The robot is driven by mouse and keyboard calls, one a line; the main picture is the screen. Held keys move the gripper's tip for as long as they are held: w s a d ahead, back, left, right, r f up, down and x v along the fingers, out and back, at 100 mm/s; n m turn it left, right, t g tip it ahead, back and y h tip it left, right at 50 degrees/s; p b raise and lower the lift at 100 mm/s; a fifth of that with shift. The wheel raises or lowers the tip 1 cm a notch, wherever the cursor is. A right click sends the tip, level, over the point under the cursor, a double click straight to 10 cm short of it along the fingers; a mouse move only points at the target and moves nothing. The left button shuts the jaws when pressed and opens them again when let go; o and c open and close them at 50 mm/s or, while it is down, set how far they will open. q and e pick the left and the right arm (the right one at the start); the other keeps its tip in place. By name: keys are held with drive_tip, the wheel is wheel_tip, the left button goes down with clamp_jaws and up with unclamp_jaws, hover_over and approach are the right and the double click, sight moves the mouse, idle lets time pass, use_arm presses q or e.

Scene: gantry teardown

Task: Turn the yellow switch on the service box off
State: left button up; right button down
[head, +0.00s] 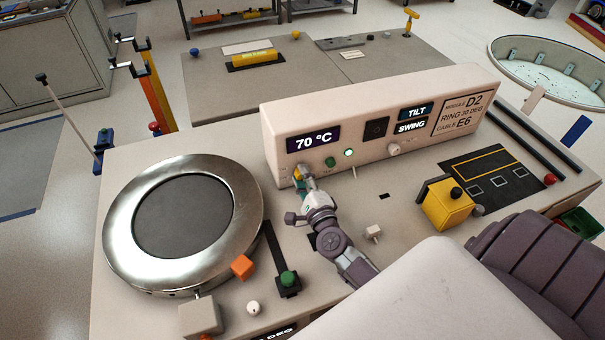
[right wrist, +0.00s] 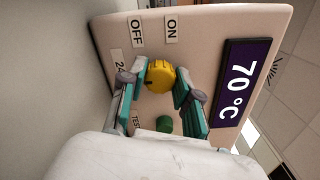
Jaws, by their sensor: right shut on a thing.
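The service box (head: 345,118) is a long pale box with a 70 °C display (head: 313,140) on its front. The yellow switch (right wrist: 160,75) is a round knob on that front, near the OFF label (right wrist: 136,32) and the ON label (right wrist: 171,28). My right gripper (head: 302,178) reaches the left end of the front; in the right wrist view its teal-padded fingers (right wrist: 160,92) are shut on the yellow switch, one on each side. Which label the knob points to I cannot tell. In the head view the gripper mostly hides the switch. My left gripper is not in view.
A large metal ring (head: 125,243) stands left of my right arm. A yellow block (head: 447,205) stands to the right. The bench between is mostly clear.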

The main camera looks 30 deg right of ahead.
drive_tip(key=shift+n, duration=0.6)
drive_tip(key=c, duration=0.8)
unclamp_jaws()
drive_tip(key=v, duration=1.2)
drive_tip(key=shift+a, duration=0.1)
